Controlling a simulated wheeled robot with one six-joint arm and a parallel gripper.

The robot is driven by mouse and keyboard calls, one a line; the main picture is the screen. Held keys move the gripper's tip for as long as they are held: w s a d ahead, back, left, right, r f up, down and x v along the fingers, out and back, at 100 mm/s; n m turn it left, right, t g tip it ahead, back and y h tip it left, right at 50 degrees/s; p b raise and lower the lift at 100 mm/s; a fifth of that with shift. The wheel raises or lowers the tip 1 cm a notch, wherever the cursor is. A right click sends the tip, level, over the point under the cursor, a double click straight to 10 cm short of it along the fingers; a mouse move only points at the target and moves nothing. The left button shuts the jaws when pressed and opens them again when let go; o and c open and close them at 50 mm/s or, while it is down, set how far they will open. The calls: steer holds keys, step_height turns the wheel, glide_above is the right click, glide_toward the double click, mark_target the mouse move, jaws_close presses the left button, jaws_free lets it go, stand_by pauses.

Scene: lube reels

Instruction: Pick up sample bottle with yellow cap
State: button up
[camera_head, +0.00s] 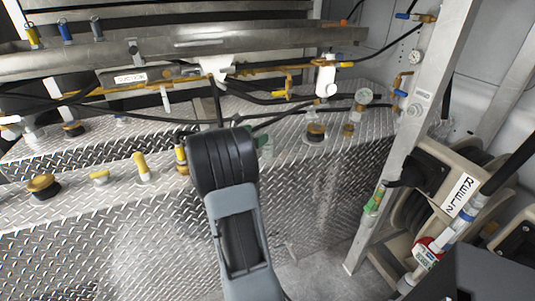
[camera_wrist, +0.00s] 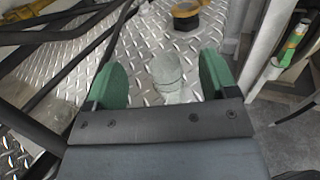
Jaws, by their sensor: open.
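My gripper (camera_wrist: 163,76) is open, with its two green fingers apart in the wrist view. A pale, clear cylinder (camera_wrist: 164,68) stands between and just beyond the fingers, over the diamond plate. It looks like a bottle, but I cannot make out a yellow cap on it, and no finger visibly closes on it. In the head view my arm hides this spot, and only a green bit of my gripper (camera_head: 265,146) shows to the right of the black wrist. A small pale upright piece with a yellow top (camera_head: 141,166) stands on the plate left of my arm.
A yellow-topped black fitting (camera_head: 316,131) stands right of my gripper; it also shows in the wrist view (camera_wrist: 185,15). Hoses and a yellow pipe run above the plate. A metal post (camera_head: 415,110) and reels (camera_head: 430,190) stand at the right.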

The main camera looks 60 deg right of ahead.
mark_target(270, 144)
steer(key=f, duration=0.7)
steer(key=shift+d+f+b, duration=0.2)
steer(key=shift+d+b, duration=0.05)
steer(key=shift+b, duration=0.15)
steer(key=shift+d+f, duration=0.1)
steer(key=shift+f, duration=0.2)
steer(key=shift+x, duration=3.65)
steer(key=shift+r, duration=0.15)
steer(key=c, duration=1)
